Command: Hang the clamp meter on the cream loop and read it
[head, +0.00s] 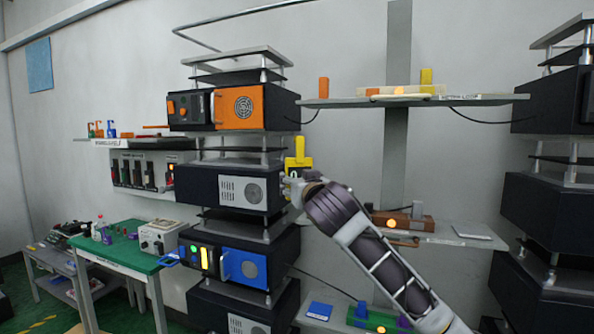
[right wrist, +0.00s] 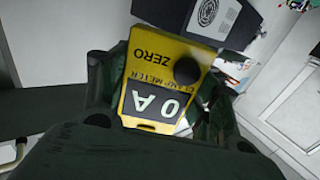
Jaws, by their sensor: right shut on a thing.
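The yellow clamp meter (head: 297,163) is upright in the head view, beside the middle of the dark equipment stack. My right gripper (head: 292,182) is shut on its lower part. In the right wrist view the meter (right wrist: 152,90) sits between my dark fingers, its face turned upside down in the picture. It shows "0 A", the words "ZERO" and "CLAMP METER", and a round black knob. A cream loop (head: 401,97) appears to lie at the front of the upper right shelf, apart from the meter. My left gripper is not in view.
The upper right shelf (head: 480,99) holds an orange block (head: 323,87) and a yellow block (head: 426,76). A lower shelf (head: 445,234) carries a brown unit with an orange loop. The stack's orange-faced box (head: 240,107) stands left of the meter. Black cables hang from the shelf.

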